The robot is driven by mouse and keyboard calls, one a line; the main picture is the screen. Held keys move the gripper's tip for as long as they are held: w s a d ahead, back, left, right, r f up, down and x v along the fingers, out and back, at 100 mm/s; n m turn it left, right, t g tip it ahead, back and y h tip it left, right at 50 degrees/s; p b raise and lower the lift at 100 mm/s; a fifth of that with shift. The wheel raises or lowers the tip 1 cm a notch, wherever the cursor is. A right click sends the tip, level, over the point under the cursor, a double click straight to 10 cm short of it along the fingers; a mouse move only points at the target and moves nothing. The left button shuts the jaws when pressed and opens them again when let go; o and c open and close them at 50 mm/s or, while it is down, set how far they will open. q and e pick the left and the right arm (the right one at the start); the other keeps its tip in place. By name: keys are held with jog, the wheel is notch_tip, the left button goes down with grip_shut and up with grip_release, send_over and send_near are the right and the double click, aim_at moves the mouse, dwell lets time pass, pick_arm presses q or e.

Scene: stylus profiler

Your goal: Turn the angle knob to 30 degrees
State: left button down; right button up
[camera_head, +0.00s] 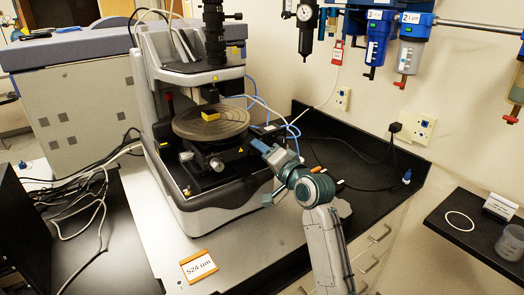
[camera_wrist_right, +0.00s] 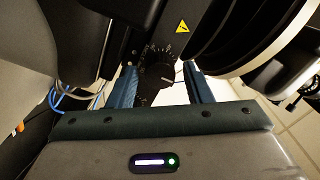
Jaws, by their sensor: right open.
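The angle knob (camera_wrist_right: 158,76) is a dark round knob with a pale pointer line and a scale of white marks around its upper side. In the right wrist view it shows between the two blue fingers of my right gripper (camera_wrist_right: 162,78), which is open. I cannot tell whether either finger touches the knob. In the head view my right gripper (camera_head: 262,149) is at the right side of the profiler's stage (camera_head: 212,122), and the knob cannot be made out there. The exact angle is too small to read. My left gripper is not in view.
A card reading "524 um" (camera_head: 198,267) lies in front. Cables (camera_head: 290,125) run behind my right gripper. The black bench top (camera_head: 345,155) at right is mostly clear.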

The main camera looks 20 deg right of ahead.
jog(key=shift+c, duration=0.4)
jog(key=c, duration=0.9)
jog(key=m, duration=0.4)
jog(key=shift+m, duration=0.3)
jog(key=m, duration=0.4)
jog(key=o, duration=1.1)
